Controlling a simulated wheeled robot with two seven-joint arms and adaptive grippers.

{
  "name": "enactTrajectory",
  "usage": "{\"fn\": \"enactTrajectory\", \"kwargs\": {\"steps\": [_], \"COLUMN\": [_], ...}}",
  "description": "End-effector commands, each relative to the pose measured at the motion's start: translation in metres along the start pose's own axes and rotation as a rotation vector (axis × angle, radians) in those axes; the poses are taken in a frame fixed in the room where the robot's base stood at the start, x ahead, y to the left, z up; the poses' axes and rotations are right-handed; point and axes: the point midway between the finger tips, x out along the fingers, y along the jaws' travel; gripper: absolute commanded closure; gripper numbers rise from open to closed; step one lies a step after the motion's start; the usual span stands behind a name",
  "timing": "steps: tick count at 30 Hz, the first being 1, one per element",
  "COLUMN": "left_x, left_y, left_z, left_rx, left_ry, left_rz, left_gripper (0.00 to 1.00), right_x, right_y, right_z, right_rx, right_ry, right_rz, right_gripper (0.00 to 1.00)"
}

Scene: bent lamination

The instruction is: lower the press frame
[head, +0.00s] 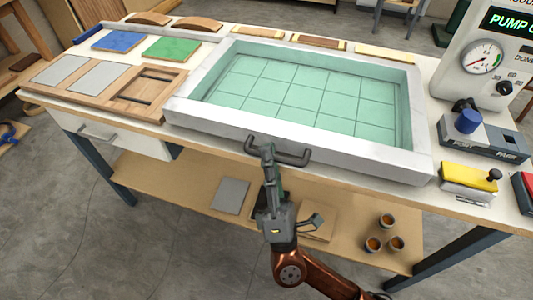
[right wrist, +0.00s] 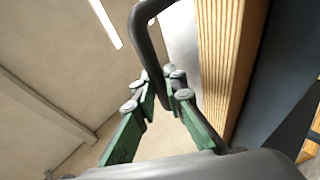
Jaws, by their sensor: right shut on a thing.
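The press frame (head: 320,155) is a white rectangular frame on the bench, around a green gridded surface (head: 300,95). It looks about level; I cannot tell whether a small gap is left under it. Its dark bar handle (head: 292,160) sticks out at the front edge. My right gripper (head: 267,152) is shut on the left part of this handle, just in front of the bench edge. In the right wrist view the dark handle (right wrist: 145,40) curves down between the green fingertips (right wrist: 166,82). My left gripper is not in view.
Wood trays with grey sheets (head: 98,77) and blue (head: 118,41) and green (head: 170,48) pads lie left of the frame. A pump box with a gauge (head: 483,57), a blue-knobbed valve (head: 467,121) and a yellow block (head: 470,177) stand right. Small cups (head: 386,220) sit on the lower shelf.

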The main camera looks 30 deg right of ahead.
Motion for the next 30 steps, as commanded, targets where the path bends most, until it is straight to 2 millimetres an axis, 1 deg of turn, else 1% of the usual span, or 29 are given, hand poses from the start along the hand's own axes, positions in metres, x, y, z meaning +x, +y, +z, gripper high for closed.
{"fn": "enactTrajectory", "kwargs": {"steps": [1,5,6,9,14,17,20,23,30], "left_x": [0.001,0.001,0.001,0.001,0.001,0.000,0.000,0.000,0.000], "left_y": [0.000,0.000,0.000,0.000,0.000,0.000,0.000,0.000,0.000], "left_z": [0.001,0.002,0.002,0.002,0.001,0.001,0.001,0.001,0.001], "left_rx": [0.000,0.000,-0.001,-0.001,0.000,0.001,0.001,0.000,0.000], "left_ry": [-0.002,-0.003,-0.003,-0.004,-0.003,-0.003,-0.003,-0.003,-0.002], "left_rz": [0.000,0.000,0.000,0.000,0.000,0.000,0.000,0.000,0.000], "left_gripper": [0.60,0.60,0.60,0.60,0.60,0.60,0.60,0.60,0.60], "right_x": [-0.005,-0.006,-0.006,-0.005,-0.004,-0.007,-0.018,-0.037,-0.087], "right_y": [-0.007,-0.008,-0.008,-0.008,-0.007,-0.007,-0.007,-0.007,-0.005], "right_z": [-0.006,-0.007,-0.007,-0.006,-0.005,-0.004,-0.004,-0.004,-0.004], "right_rx": [-0.002,-0.002,-0.002,-0.003,-0.002,-0.003,-0.005,-0.005,-0.004], "right_ry": [0.014,0.016,0.016,0.015,0.011,0.010,0.012,0.013,0.014], "right_rz": [-0.012,-0.014,-0.014,-0.014,-0.012,-0.012,-0.014,-0.014,-0.012], "right_gripper": [1.00,1.00,0.88,0.81,0.81,0.81,0.81,0.81,0.81]}}
